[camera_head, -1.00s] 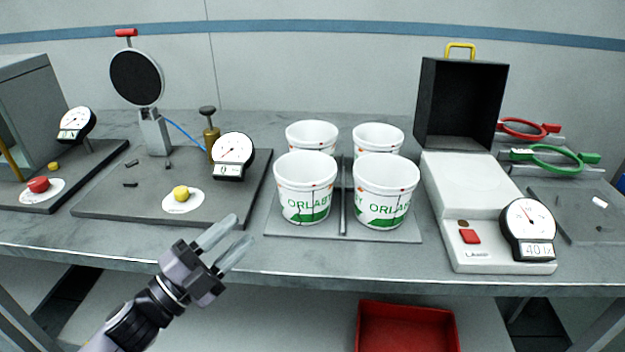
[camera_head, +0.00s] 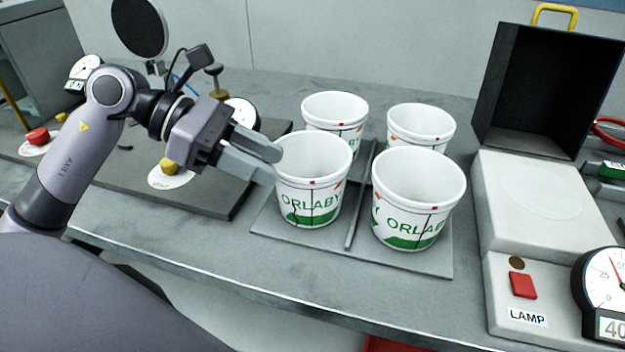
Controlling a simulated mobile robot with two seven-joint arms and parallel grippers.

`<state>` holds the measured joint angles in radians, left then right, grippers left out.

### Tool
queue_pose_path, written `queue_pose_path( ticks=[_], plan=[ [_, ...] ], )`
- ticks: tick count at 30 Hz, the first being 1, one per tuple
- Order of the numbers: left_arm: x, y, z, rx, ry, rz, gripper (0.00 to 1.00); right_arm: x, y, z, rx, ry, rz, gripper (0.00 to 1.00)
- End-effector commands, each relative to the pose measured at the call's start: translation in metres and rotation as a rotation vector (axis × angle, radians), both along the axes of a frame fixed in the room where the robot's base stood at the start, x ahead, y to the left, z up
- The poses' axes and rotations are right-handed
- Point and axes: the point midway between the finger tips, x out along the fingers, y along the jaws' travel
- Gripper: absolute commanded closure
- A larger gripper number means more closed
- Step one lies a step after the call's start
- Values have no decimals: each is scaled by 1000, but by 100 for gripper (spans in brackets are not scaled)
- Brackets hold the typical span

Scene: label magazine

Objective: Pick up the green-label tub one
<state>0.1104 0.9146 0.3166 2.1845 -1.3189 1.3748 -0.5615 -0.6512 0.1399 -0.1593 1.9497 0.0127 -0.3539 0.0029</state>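Several white tubs stand upright on a grey divided tray (camera_head: 275,227). The front left tub (camera_head: 312,180) and the front right tub (camera_head: 417,205) show green lettering and green patches. My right gripper is not in view.
A white lamp box (camera_head: 540,205) with a raised black lid (camera_head: 545,90) and a dial stands to the right. A dark plate (camera_head: 215,190) with a yellow button (camera_head: 169,167) lies to the left. The bench front is clear.

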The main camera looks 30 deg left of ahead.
Motion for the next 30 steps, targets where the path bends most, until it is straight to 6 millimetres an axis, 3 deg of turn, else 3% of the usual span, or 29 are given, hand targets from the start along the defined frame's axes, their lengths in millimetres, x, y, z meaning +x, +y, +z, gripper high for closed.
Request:
queue_pose_path(
  ticks=[13, 23, 27, 30],
  plan=[
    [18, -39, -20, -7, 1, -1, 62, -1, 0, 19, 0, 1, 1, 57],
    [20, -43, -25, -4, 2, 0, 62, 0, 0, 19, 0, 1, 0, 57],
    [20, -43, -25, -4, 2, 0, 100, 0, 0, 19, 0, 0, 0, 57],
    [20, -43, -25, -4, 2, 0, 100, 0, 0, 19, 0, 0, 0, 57]
  ],
)
